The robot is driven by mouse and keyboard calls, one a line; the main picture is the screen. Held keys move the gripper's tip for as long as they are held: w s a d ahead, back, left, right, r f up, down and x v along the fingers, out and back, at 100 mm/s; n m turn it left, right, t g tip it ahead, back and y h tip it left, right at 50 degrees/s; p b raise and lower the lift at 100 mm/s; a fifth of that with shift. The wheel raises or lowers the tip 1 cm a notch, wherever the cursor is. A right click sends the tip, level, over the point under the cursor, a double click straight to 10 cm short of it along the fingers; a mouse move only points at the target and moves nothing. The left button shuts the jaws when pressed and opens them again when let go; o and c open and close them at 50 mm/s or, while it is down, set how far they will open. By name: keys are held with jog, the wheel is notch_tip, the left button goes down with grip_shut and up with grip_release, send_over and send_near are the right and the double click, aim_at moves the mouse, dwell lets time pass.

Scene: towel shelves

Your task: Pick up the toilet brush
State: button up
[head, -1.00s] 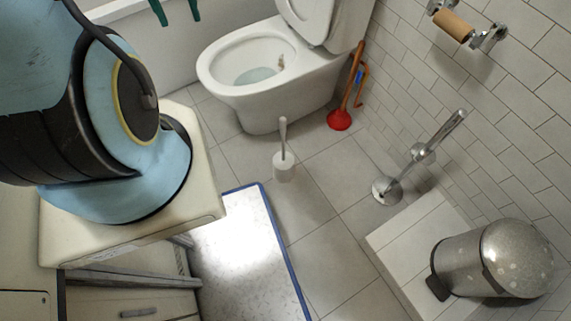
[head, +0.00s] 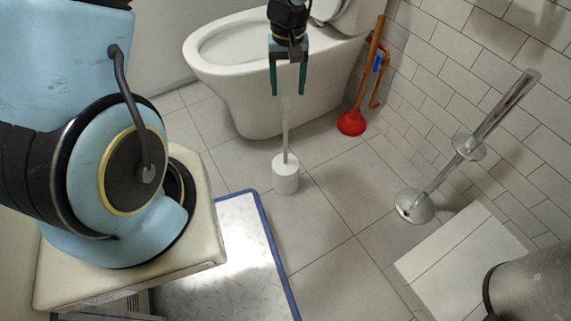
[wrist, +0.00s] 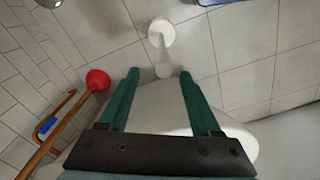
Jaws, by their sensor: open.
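The white toilet brush (head: 285,128) stands upright in its white round holder (head: 286,176) on the tiled floor, in front of the toilet. My gripper (head: 288,92) is open, pointing down, with its green fingers either side of the top of the brush handle in the head view. In the wrist view the brush handle (wrist: 163,68) and holder (wrist: 162,31) lie beyond the fingertips, between the lines of the open fingers (wrist: 157,76). The handle does not appear gripped. How far the fingers are from the handle is hard to tell.
The white toilet (head: 235,65) stands behind the brush. A red plunger (head: 352,122) with a wooden handle leans by the wall. A chrome stand (head: 414,206) and a metal bin (head: 527,287) are at right. A blue-edged mat (head: 225,250) lies in front. Floor around the holder is clear.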

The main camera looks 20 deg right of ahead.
jog(key=b, duration=0.2)
send_over(286, 122)
jog(key=f, duration=0.5)
jog(key=shift+w+d+f, duration=0.25)
jog(key=shift+w+d, duration=0.05)
jog(key=shift+w, duration=0.05)
jog(key=f+b, duration=0.1)
jog(key=f, duration=0.1)
jog(key=f+b, duration=0.1)
jog(key=f, duration=0.2)
jog(key=shift+w+a, duration=0.1)
jog(key=shift+a, duration=0.1)
grip_shut()
